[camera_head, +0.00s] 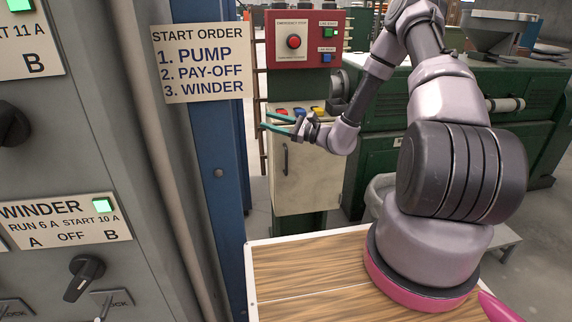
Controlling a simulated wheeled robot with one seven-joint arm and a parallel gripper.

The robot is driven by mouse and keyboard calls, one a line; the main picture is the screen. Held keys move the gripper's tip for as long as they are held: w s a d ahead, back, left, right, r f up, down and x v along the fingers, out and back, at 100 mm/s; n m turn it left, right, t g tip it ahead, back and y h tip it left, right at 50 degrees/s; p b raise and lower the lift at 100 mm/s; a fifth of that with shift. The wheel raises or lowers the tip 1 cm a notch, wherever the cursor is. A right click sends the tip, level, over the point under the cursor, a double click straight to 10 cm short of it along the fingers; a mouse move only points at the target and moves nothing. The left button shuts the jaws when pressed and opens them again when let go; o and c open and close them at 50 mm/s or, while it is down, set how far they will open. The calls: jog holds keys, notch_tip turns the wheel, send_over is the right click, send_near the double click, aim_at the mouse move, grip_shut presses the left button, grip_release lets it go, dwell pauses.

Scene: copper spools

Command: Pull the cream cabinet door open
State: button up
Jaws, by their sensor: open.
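The cream cabinet door (312,185) stands in the middle of the view, below a sloped panel of coloured buttons, and looks closed. Its dark upright handle (285,158) is near the door's left edge. My gripper (265,121) has two teal fingers spread apart and pointing left. It is open and empty, and appears above and left of the handle in the picture. The gripper's depth relative to the door is hard to tell. My wrist covers the door's upper right part.
A blue post (215,150) with a start-order sign (204,63) stands close on the left, beside a grey switch panel (60,150). A red emergency-stop box (305,38) is above the cabinet. A wooden top (310,270) lies in front. A green machine (400,120) is behind my arm.

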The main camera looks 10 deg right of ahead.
jog(key=w+d+f+m+t+h, duration=0.25)
jog(key=f+m+t+h, duration=0.2)
jog(key=f, duration=0.25)
jog(key=w+d+f+m+t+h, duration=0.1)
jog(key=d+f+m+t+h, duration=0.2)
jog(key=f+m, duration=0.25)
jog(key=m+h, duration=0.5)
jog(key=h, duration=0.2)
send_near(286, 172)
notch_tip(286, 172, up, 3)
jog(key=shift+t+y, duration=0.25)
jog(key=w, duration=0.3)
jog(key=w+a, duration=0.1)
jog(key=w, duration=0.6)
jog(key=shift+w+a+r, duration=0.2)
jog(key=shift+w+r, duration=0.05)
jog(key=shift+w, duration=0.05)
grip_shut()
